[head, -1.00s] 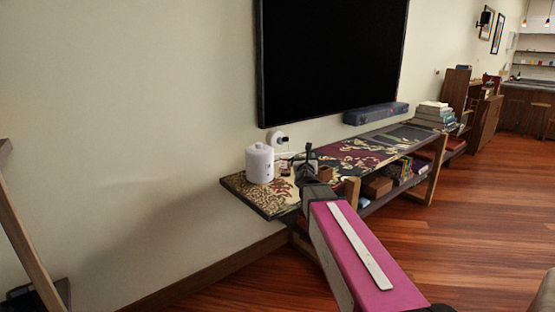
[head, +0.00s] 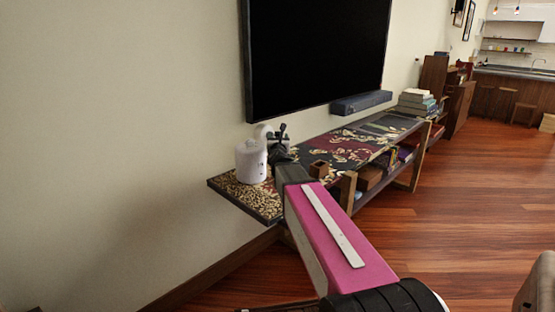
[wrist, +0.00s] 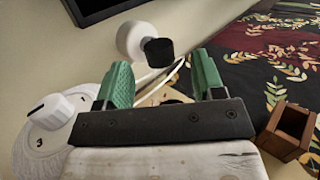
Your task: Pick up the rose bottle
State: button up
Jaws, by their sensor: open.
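No bottle of a clear rose colour shows in either view. A pale, faintly pinkish-white canister (head: 251,161) with a knob lid stands on the near left end of the low shelf; I cannot tell whether it is the rose bottle. In the wrist view this canister (wrist: 45,135) is at the left, outside the fingers. My gripper (head: 278,133) is above the shelf, just right of the canister. In the wrist view its green fingers (wrist: 162,72) are apart.
A white round device (wrist: 133,40) with a black end stands beyond the fingers, with a pale cable beside it. A small open wooden box (head: 319,168) stands right of my gripper. A television (head: 318,55) hangs above. A dark patterned cloth (head: 345,155) covers the shelf top.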

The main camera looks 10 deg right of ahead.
aim_at(278, 132)
jog(key=shift+x, duration=3.1)
grip_shut()
